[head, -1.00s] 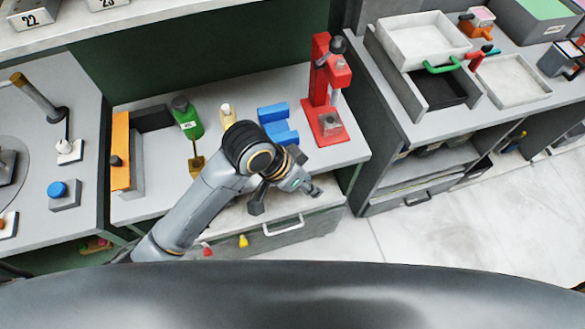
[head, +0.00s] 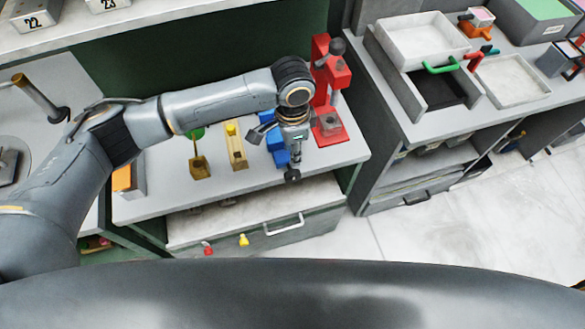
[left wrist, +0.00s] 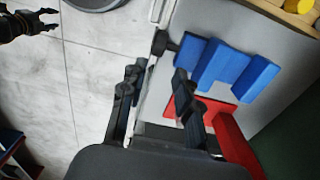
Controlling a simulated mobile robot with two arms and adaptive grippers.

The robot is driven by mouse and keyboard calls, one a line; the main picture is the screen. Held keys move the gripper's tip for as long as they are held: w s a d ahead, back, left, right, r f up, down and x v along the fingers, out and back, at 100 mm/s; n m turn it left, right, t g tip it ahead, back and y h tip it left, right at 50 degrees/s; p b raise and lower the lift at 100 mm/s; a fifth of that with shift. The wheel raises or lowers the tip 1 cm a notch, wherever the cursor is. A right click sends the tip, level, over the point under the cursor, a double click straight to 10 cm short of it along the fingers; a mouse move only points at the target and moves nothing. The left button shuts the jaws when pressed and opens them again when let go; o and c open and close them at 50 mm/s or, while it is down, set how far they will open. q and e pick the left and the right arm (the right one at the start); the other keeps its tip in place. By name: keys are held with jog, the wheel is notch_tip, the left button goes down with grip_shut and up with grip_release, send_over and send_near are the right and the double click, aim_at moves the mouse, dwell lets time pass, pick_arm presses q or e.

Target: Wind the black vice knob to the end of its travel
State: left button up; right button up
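The blue vice (head: 278,148) stands on the bench beside the red press, partly hidden by my left arm. Its black knob (head: 292,175) sticks out at the bench's front edge; it also shows in the left wrist view (left wrist: 160,42), with the blue vice (left wrist: 228,70) to its right. My left gripper (head: 297,153) is over the front of the vice, pointing down. In the left wrist view its fingers (left wrist: 155,90) are apart, with nothing between them, and the knob lies beyond the tips. My right gripper (left wrist: 45,19) shows at the upper left of that view, with its fingers apart.
The red press (head: 330,130) stands close to the right of my left gripper. A yellow block (head: 236,150) and a brass-coloured piece (head: 198,167) are to the left. A drawer with a pale handle (head: 284,226) is below the bench edge.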

aim_at(293, 172)
pick_arm(q)
notch_tip(293, 172, down, 11)
jog(key=shift+p, duration=1.05)
grip_shut()
